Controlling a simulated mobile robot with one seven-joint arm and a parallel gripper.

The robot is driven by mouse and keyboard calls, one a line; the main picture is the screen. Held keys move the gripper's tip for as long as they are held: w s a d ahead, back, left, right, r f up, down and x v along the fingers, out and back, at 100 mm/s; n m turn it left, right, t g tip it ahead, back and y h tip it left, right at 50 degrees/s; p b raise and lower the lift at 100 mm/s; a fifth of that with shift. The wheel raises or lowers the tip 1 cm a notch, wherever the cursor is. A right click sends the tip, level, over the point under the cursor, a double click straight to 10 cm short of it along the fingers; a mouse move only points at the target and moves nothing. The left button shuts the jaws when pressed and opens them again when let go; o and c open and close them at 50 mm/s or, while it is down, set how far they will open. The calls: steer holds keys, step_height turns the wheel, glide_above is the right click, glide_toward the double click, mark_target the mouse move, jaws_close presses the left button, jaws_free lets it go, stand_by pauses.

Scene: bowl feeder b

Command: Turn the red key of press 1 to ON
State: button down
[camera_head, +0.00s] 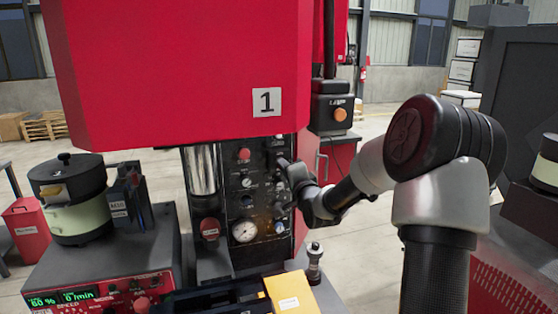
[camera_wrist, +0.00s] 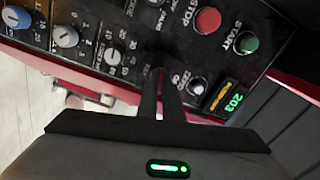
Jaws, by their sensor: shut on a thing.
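Press 1 is the big red machine with a "1" plate (camera_head: 267,101) on its front. Its black control panel (camera_head: 232,182) is below, with knobs, a red button and a gauge. My gripper (camera_head: 283,163) reaches the panel's right side from the right. In the wrist view my gripper (camera_wrist: 161,72) has its two dark fingers close together at the panel (camera_wrist: 178,48), shut on the red key. The key is almost wholly hidden between the fingertips, so its angle and the ON mark cannot be read.
Close to the fingers are a white dial (camera_wrist: 114,57), a small white knob (camera_wrist: 198,87) and a lit display (camera_wrist: 226,98). A red button (camera_wrist: 207,20) and a green START button (camera_wrist: 246,43) lie further right. A bowl feeder (camera_head: 72,195) stands left of the press.

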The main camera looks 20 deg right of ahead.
steer(key=m+p, duration=0.1)
steer(key=m, duration=0.2)
steer(key=shift+m, duration=0.4)
steer(key=c, duration=1.8)
jaws_free()
steer(key=shift+c, duration=0.2)
steer(key=s, duration=0.7)
